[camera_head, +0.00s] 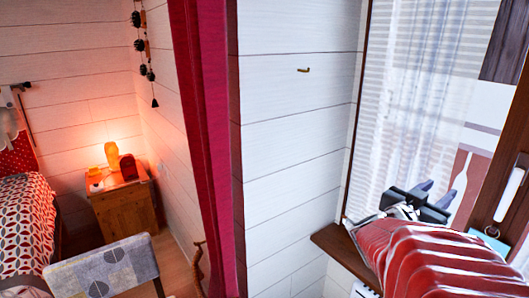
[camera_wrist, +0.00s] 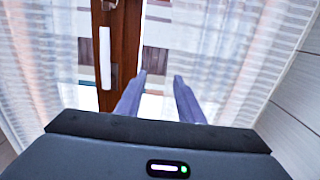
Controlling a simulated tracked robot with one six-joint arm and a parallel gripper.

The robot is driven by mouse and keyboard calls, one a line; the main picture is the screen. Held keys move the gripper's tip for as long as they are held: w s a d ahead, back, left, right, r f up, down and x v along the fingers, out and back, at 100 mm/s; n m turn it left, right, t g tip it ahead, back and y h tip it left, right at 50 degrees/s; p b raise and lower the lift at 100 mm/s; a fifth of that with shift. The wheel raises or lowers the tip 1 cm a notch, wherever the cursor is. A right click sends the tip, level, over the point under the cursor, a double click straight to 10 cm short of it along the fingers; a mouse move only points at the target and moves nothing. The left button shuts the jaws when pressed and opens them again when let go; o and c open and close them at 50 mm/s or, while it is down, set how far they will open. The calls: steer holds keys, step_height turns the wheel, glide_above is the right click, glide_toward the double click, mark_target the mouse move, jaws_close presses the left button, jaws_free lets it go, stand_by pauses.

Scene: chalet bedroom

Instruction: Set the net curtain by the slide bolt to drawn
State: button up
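A sheer white net curtain (camera_head: 398,90) hangs at the window in the right of the head view. In the wrist view, sheer cloth shows at the left (camera_wrist: 40,65) and at the right (camera_wrist: 235,50), with the brown window frame bare between. A white upright handle (camera_head: 508,195) sits on this frame; it also shows in the wrist view (camera_wrist: 105,58). I cannot make out for certain which fitting is the slide bolt. My gripper (camera_head: 437,190) is in front of the window, low by the net. In the wrist view its fingers (camera_wrist: 159,76) are apart, with no cloth visibly gripped.
A brown sill (camera_head: 338,243) runs below the window. A red curtain (camera_head: 207,140) hangs left of the white plank wall (camera_head: 290,120), which carries a small hook (camera_head: 304,70). A patterned chair (camera_head: 105,268), a nightstand (camera_head: 125,208) and a bed (camera_head: 28,235) stand further left.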

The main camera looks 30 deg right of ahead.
mark_target(458, 175)
steer(key=d, duration=0.4)
steer(key=w+d, duration=0.1)
steer(key=d, duration=0.7)
steer(key=shift+w+d, duration=0.1)
steer(key=shift+w, duration=0.3)
steer(key=shift+c, duration=0.7)
jaws_close()
